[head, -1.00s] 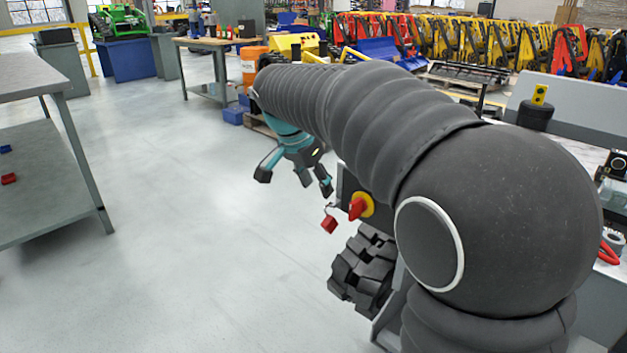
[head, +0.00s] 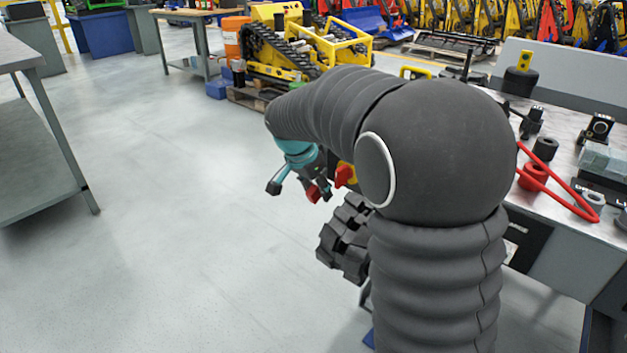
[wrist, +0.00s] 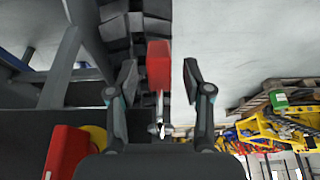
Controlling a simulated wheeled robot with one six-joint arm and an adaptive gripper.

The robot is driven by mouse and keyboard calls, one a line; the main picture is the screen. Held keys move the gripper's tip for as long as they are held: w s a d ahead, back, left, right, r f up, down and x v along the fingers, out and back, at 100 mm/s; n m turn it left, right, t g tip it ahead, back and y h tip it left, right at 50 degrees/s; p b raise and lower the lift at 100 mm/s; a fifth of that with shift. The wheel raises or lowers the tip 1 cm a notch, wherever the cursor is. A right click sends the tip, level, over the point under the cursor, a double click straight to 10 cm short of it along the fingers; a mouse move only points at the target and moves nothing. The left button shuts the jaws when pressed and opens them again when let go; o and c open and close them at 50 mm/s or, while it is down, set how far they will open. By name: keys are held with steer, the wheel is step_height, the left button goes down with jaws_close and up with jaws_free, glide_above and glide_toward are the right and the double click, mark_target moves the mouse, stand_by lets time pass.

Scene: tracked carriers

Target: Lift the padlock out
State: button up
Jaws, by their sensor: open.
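The red padlock (wrist: 158,66) hangs with its metal shackle toward my palm in the wrist view. Its body lies between the two fingers of my gripper (wrist: 160,82), with a gap on both sides. My gripper (head: 300,189) is open and touches neither side of the padlock. In the head view the padlock (head: 313,194) shows partly behind the fingers. A red switch handle (wrist: 66,152) on a yellow disc (wrist: 97,137) sits close by, and it also shows in the head view (head: 344,175). What the shackle passes through is hard to make out.
A black rubber track (head: 345,238) stands just below the switch. A bench (head: 553,215) at the right bears a red cable (head: 580,207) and several small parts. A yellow tracked machine (head: 290,45) is at the back. The floor to the left is clear.

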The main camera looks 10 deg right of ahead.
steer(key=shift+f, duration=0.15)
steer(key=shift+c, duration=0.3)
jaws_close()
steer(key=shift+r, duration=0.25)
